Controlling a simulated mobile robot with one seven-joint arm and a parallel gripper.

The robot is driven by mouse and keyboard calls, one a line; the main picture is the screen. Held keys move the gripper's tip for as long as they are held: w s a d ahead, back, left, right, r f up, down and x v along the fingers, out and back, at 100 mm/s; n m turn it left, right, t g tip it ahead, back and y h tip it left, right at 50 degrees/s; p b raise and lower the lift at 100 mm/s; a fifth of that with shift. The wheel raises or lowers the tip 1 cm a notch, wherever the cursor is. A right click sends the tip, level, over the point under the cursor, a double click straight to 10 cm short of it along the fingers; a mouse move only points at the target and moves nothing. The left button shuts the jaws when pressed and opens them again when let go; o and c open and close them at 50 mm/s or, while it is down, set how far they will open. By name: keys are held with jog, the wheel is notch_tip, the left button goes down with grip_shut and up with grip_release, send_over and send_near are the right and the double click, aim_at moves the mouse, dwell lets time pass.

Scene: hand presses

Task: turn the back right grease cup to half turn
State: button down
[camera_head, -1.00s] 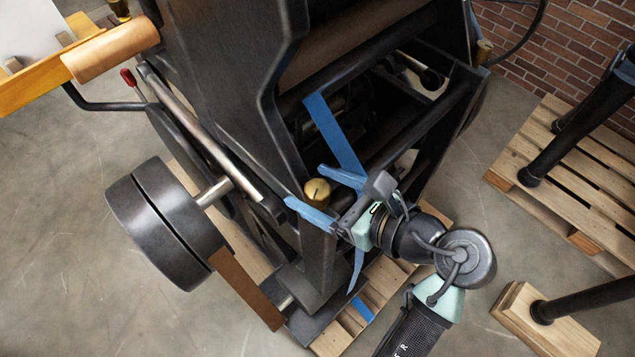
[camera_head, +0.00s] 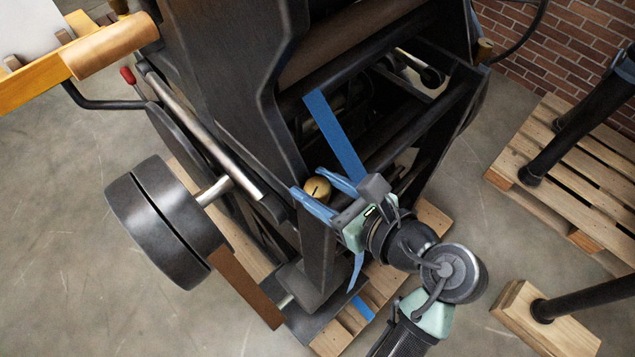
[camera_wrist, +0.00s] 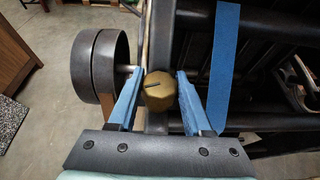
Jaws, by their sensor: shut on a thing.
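The brass grease cup (camera_head: 317,188) sits at the lower front corner of the black press frame, with a dark line across its top. It also shows in the wrist view (camera_wrist: 160,92), between my fingers, its line running nearly left to right with a slight tilt. My gripper (camera_head: 309,181) has blue fingers, one on each side of the cup, and is shut on it. In the wrist view my gripper (camera_wrist: 160,75) has its fingertips at the cup's left and right sides. The cup's lower part is hidden.
A blue strap (camera_head: 335,135) hangs close behind my right finger. A dark double wheel (camera_head: 165,222) on a steel shaft stands left of the cup. Another brass cup (camera_head: 484,50) is at the far right of the press. Wooden pallets (camera_head: 570,170) stand at right.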

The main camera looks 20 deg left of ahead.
dwell(0.3)
jog(key=shift+c, duration=1.6)
grip_release()
jog(key=b+v, duration=0.1)
jog(key=v, duration=1.2)
jog(key=shift+b, duration=0.3)
jog(key=shift+s, duration=0.1)
